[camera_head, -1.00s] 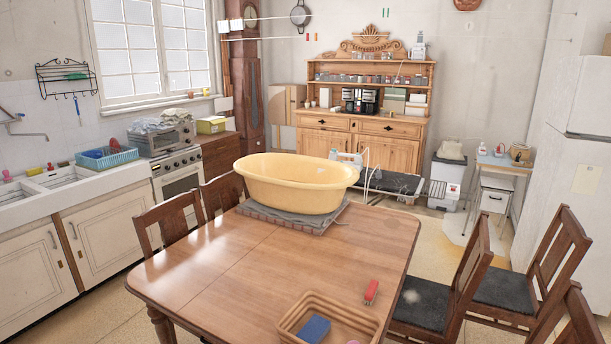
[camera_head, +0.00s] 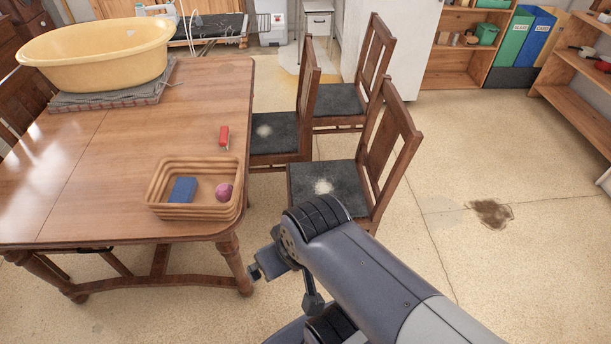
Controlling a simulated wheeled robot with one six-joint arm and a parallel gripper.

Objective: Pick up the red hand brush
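A small red object (camera_head: 223,137) lies on the right part of the wooden table (camera_head: 120,135), just behind a basket. It may be the red hand brush, but it is too small to be sure. Another small red item (camera_head: 604,66) sits on the shelf at the far right edge, also too small to identify. My arm reaches in from the bottom right. The end of my arm with my gripper (camera_head: 257,271) is low, in front of the table's right corner and apart from both red items. Its fingers are not clear.
A tan basket (camera_head: 160,190) holds a blue block (camera_head: 183,190) and a pink ball (camera_head: 224,192). A yellow tub (camera_head: 95,60) stands on a folded cloth. Chairs (camera_head: 345,185) line the table's right side. The floor (camera_head: 480,160) at right is open.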

